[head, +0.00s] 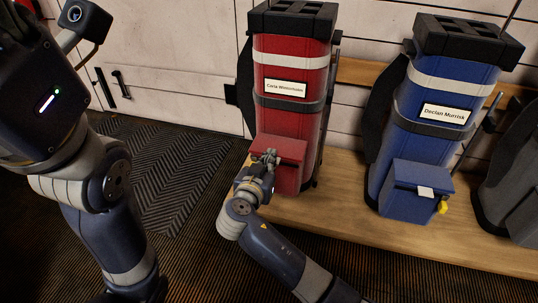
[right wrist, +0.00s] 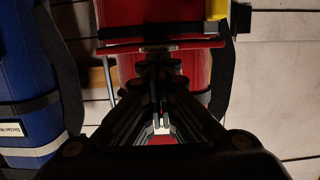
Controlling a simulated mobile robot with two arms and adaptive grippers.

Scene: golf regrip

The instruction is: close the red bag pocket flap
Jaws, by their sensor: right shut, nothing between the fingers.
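The red bag (head: 292,120) stands upright on a wooden bench, with a name label on its front. Its box-shaped pocket (head: 288,180) is low on the front, and the red flap (head: 285,149) is at the pocket's top. My right gripper (head: 268,156) is shut and empty at the left front of the flap. In the right wrist view the shut fingers (right wrist: 160,122) point at the red bag, just by the thin red flap edge (right wrist: 195,51); I cannot tell if they touch. My left arm is at the far left; its fingers are not clear.
A blue bag (head: 432,118) with its own pocket (head: 415,192) stands to the right, and a grey bag (head: 515,180) is beyond it. The bench (head: 370,225) has bare wood between and before the bags. A yellow item (right wrist: 215,10) shows by the red pocket.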

